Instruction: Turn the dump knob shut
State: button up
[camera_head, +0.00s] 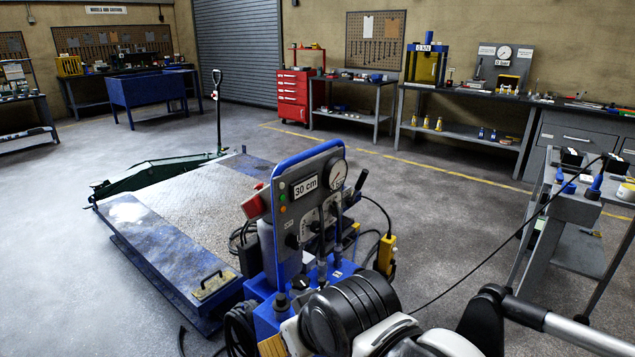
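A blue hydraulic control unit (262,318) stands in the centre foreground. Its grey upright panel (301,203) carries a "30 cm" display, a round gauge (338,174), coloured buttons and small dark levers or knobs. A green trolley jack (150,178) with an upright handle (218,115) is at the far side of the low platform. My arm covers the unit's lower right; my gripper's fingers do not show.
A low blue-edged platform (160,258) lies left of the unit. A yellow pendant (386,255) hangs from a cable at the unit's right. A grey trolley (575,210) stands at right. Benches line the back wall; open floor lies between.

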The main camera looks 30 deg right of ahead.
aim_at(300, 282)
jog(key=k+l+z, duration=0.1)
jog(key=l, duration=0.35)
jog(key=k+l+z, duration=0.1)
jog(key=l, duration=0.4)
jog(key=k+l+z, duration=0.15)
jog(key=l, duration=0.3)
jog(key=i+j, duration=0.15)
jog(key=j, duration=0.2)
jog(key=i+j+z, duration=0.1)
jog(key=j, duration=0.25)
jog(key=i+j, duration=0.2)
jog(key=j, duration=0.15)
jog(key=i+j+z, duration=0.1)
jog(key=j, duration=0.25)
jog(key=i, duration=0.05)
